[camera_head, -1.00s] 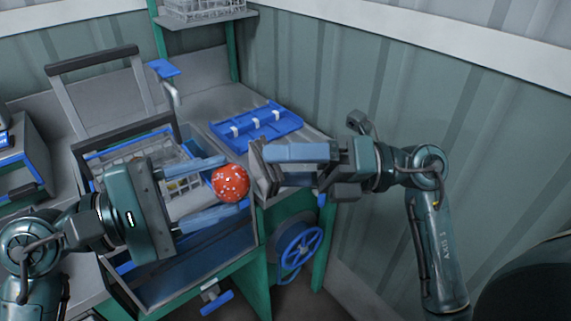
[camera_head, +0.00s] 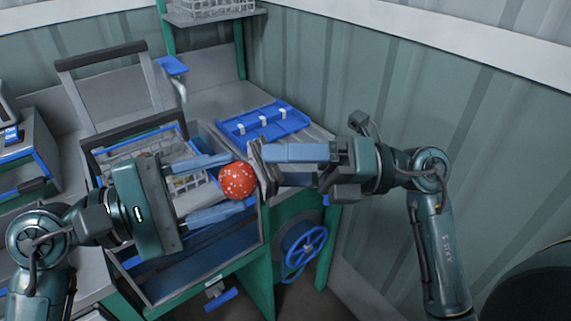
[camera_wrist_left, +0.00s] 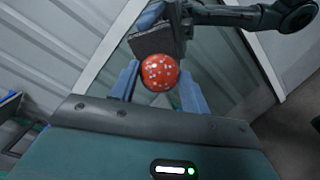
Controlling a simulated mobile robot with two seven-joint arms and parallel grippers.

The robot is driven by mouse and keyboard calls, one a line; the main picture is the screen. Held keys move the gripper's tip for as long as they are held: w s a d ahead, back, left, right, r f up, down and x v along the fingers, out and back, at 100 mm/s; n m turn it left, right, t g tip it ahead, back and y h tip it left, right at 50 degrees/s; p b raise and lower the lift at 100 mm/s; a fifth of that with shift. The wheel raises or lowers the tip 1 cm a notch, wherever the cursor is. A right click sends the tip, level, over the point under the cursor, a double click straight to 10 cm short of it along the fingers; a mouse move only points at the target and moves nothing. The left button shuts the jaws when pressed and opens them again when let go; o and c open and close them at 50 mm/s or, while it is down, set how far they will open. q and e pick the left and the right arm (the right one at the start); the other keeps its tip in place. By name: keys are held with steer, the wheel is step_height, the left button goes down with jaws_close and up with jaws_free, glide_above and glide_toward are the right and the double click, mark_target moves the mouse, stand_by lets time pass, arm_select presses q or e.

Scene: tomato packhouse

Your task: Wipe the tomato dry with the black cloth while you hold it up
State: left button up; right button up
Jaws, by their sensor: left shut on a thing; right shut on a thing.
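The tomato (camera_head: 237,181) is red with pale spots that look like water drops. My left gripper (camera_head: 235,182) is shut on it and holds it up in front of the sink; the tomato also shows between the fingers in the left wrist view (camera_wrist_left: 160,73). My right gripper (camera_head: 264,166) is shut on the cloth (camera_head: 262,172), which looks dark grey and hangs as a folded pad at the fingertips. The cloth is right beside the tomato's right side; I cannot tell whether they touch. In the left wrist view the cloth (camera_wrist_left: 155,38) shows just beyond the tomato.
Below the tomato is a sink (camera_head: 190,262) with a wire basket (camera_head: 190,183) in it. A blue tray (camera_head: 263,122) with white pegs lies on the counter behind. A tap (camera_head: 176,80) stands at the back. A blue handwheel (camera_head: 306,247) is below right. A corrugated wall closes off the right.

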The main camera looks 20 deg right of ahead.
steer(key=shift+w, duration=0.15)
steer(key=shift+w+f, duration=0.35)
steer(key=shift+w, duration=0.15)
steer(key=shift+s, duration=0.1)
steer(key=shift+s+r, duration=0.4)
steer(key=shift+s, duration=0.25)
steer(key=shift+s+r, duration=0.35)
steer(key=shift+s, duration=0.3)
steer(key=shift+w, duration=0.1)
steer(key=shift+w+a+f, duration=0.1)
steer(key=shift+w+f, duration=0.3)
steer(key=shift+w, duration=0.3)
steer(key=shift+w+f, duration=0.4)
steer(key=shift+w, duration=0.25)
steer(key=shift+s, duration=0.1)
steer(key=shift+s+r, duration=0.45)
steer(key=shift+s, duration=0.25)
steer(key=shift+s+r, duration=0.4)
steer(key=shift+s, duration=0.25)
steer(key=shift+w+f, duration=0.1)
steer(key=shift+w, duration=0.05)
